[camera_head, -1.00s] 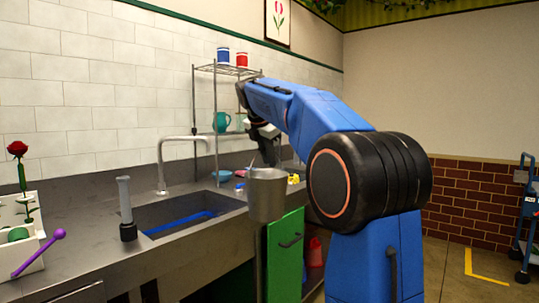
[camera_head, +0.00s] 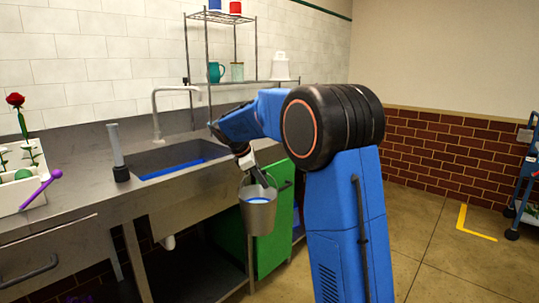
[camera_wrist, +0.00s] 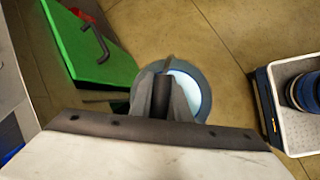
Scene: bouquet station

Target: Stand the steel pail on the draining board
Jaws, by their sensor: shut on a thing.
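The steel pail (camera_head: 259,220) hangs upright from my gripper (camera_head: 258,181), in front of the sink unit's right end and lower than the counter top in the picture. The pail's inside looks pale blue. In the wrist view the pail (camera_wrist: 206,92) is below the fingers (camera_wrist: 163,97), with floor beneath it. Steel counter (camera_head: 75,200) lies left of the sink; I cannot make out which part is the draining board.
The sink (camera_head: 165,160) has a tall tap (camera_head: 155,110) behind it and a grey upright cylinder (camera_head: 116,150) at its left. A green cabinet door (camera_head: 275,235) stands open behind the pail. A white flower holder (camera_head: 20,180) is far left. A wire rack (camera_head: 222,55) stands behind.

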